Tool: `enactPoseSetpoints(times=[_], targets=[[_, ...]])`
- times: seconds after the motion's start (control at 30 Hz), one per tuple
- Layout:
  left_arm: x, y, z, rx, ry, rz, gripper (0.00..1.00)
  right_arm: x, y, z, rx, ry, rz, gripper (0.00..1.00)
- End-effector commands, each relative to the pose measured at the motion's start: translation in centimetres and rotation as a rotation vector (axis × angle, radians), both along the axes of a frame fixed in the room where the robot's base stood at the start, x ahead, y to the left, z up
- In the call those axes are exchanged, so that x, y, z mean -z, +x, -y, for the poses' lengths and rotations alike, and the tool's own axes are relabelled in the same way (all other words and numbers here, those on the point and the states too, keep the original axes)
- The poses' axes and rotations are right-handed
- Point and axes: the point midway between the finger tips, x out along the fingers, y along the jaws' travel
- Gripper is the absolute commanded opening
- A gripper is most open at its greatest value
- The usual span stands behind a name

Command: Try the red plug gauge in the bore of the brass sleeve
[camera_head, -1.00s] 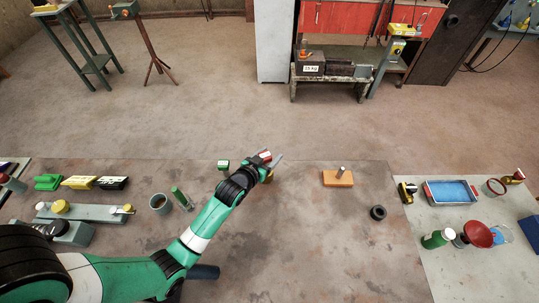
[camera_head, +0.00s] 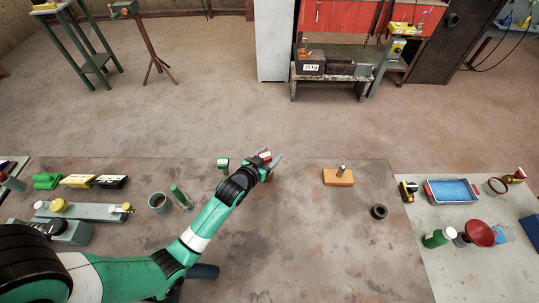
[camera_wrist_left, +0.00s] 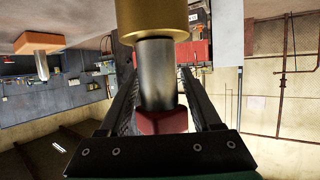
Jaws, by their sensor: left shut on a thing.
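The red plug gauge (camera_head: 265,155) is between the fingers of my left gripper (camera_head: 273,162). In the left wrist view its red handle (camera_wrist_left: 162,122) sits between the two dark fingers, and its grey steel plug (camera_wrist_left: 155,75) points to the top of the picture. The brass sleeve (camera_wrist_left: 152,16) fills the top middle there, and its edge meets or overlaps the plug's end. I cannot tell if the plug is inside the bore, as the bore is hidden. In the head view a bit of brass (camera_head: 269,176) shows beside the gripper. My right gripper is out of view.
An orange block with a steel pin (camera_head: 338,177) and a black ring (camera_head: 379,212) stand to the right. A green-topped item (camera_head: 223,163), a grey cup (camera_head: 159,202) and a green cylinder (camera_head: 180,196) are to the left.

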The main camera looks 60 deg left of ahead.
Motion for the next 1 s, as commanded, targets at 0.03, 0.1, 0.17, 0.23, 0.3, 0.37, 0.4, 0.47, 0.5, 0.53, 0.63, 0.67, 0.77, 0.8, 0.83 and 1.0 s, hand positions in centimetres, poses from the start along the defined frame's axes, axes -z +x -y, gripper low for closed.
enactPoseSetpoints(times=[0.03,0.1,0.17,0.23,0.3,0.37,0.4,0.47,0.5,0.53,0.63,0.67,0.77,0.8,0.83,1.0], targets=[[0.2,0.0,0.0,0.000,0.000,0.001,0.01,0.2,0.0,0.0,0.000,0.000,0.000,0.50],[0.2,0.0,0.0,0.000,0.000,0.001,0.70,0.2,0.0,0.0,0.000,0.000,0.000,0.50],[0.2,0.0,0.0,0.000,0.000,0.000,0.81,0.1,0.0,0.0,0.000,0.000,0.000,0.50],[0.2,0.0,0.0,0.000,0.000,0.000,0.94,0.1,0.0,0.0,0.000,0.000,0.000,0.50],[0.2,0.0,0.0,0.000,0.000,0.000,1.00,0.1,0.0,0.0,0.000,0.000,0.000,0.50],[0.2,0.0,0.0,0.000,0.000,0.000,1.00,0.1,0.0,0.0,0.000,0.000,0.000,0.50],[0.2,0.0,0.0,0.000,0.000,0.000,1.00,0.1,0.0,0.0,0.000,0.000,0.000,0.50],[0.2,0.0,0.0,0.000,0.000,-0.001,1.00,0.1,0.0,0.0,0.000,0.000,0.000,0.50],[0.2,-0.1,0.0,0.000,-0.001,-0.002,1.00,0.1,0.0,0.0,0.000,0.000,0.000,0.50],[0.1,-0.2,0.1,0.000,-0.001,-0.002,1.00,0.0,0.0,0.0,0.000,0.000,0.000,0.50],[-0.3,-0.9,0.5,0.000,-0.001,-0.002,1.00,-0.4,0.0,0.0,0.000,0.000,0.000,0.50],[-0.5,-1.3,0.7,0.000,-0.001,-0.002,1.00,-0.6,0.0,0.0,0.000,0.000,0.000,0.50],[-1.5,-3.0,1.7,0.001,-0.001,-0.002,1.00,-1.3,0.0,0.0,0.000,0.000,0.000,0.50],[-1.8,-3.8,2.2,0.001,-0.001,-0.002,1.00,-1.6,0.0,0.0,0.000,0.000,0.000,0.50],[-2.2,-4.4,2.5,0.002,-0.001,-0.002,1.00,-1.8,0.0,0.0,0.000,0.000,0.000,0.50],[-3.5,-7.5,4.2,0.000,0.000,-0.002,1.00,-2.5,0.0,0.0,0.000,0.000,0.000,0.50]])
